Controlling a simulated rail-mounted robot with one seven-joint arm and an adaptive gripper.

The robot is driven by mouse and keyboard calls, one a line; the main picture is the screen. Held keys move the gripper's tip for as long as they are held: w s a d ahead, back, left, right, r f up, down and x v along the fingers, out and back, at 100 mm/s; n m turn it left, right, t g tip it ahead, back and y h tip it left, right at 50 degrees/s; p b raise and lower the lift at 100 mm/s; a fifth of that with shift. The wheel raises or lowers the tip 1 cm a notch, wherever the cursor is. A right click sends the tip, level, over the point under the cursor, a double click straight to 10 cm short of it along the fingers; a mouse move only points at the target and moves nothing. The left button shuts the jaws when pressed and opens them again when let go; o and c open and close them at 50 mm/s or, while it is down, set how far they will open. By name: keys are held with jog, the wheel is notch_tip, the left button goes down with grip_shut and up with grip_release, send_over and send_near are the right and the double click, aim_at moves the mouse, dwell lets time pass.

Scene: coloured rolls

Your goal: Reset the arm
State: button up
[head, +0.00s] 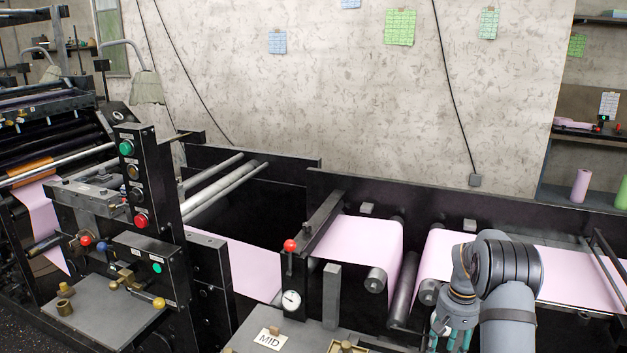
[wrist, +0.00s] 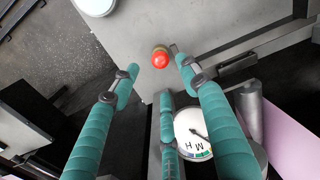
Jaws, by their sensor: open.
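My gripper (head: 450,338) is at the bottom right of the head view, its teal fingers pointing down and partly cut off by the frame edge. In the wrist view my gripper (wrist: 157,78) has its teal fingers spread apart, with nothing held. A red ball knob (wrist: 160,59) shows between the fingertips, seemingly beyond them. A round white gauge (wrist: 190,128) with letters lies behind the fingers and is partly hidden. My arm covers part of the machine behind it in the head view.
Pink web (head: 358,238) runs over rollers behind my arm. A red-knobbed lever (head: 290,245), a dial (head: 291,299) and a MID sign (head: 269,340) stand left of the gripper. A control panel (head: 140,175) is farther left. Shelves (head: 590,195) with rolls are at the right.

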notch_tip(320, 180, down, 8)
jog(key=shift+f, duration=0.1)
jog(key=shift+r, duration=0.2)
dwell(0.3)
notch_tip(320, 180, up, 12)
notch_tip(320, 180, down, 12)
jog(key=shift+f, duration=0.25)
notch_tip(320, 180, up, 5)
jog(key=shift+f+p, duration=0.15)
jog(key=shift+p, duration=0.25)
jog(key=shift+f, duration=0.15)
jog(key=shift+s, duration=0.1)
